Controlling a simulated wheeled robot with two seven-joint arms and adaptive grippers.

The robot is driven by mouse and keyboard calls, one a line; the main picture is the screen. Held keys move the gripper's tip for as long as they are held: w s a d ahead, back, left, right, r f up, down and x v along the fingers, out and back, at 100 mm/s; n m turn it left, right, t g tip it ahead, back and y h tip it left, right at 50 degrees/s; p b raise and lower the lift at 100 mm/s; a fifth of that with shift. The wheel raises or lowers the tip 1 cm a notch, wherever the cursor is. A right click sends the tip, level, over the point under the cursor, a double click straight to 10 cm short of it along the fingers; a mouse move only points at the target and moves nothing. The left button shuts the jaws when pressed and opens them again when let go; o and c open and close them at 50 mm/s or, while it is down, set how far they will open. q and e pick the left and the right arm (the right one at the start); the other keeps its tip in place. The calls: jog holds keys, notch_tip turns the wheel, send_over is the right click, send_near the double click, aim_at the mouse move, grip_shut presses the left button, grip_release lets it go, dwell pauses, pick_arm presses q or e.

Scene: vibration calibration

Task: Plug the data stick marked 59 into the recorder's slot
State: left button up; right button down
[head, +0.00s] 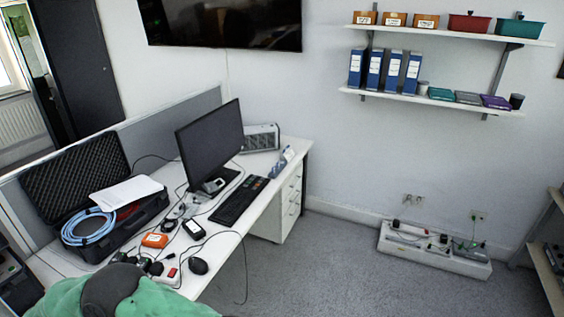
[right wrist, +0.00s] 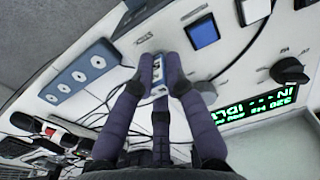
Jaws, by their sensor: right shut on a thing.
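My right gripper (right wrist: 160,68) is shut on a small stick (right wrist: 159,88) with a pale blue and white label; its marking is too small to read. The fingers are purple and hide much of the stick. The fingertips are close over a light panel (right wrist: 220,62) with a green lit display (right wrist: 262,108), a blue square button (right wrist: 203,33) and a dark knob (right wrist: 289,71). This may be the recorder; I cannot make out its slot or tell whether the stick touches it. My left gripper is not in view.
A blue box with several round ports (right wrist: 82,78) lies beside the panel in the right wrist view. In the head view, the desk holds a monitor (head: 211,140), keyboard (head: 239,201), open black case (head: 78,180), orange device (head: 155,240) and mouse (head: 198,266). Cables run between them.

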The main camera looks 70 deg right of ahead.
jog(key=shift+f, duration=0.45)
dwell(1.3)
jog(key=c, duration=1.2)
grip_release()
jog(key=shift+r, duration=0.25)
jog(key=shift+r+p, duration=1.35)
jog(key=shift+r, duration=1)
notch_tip(320, 180, up, 12)
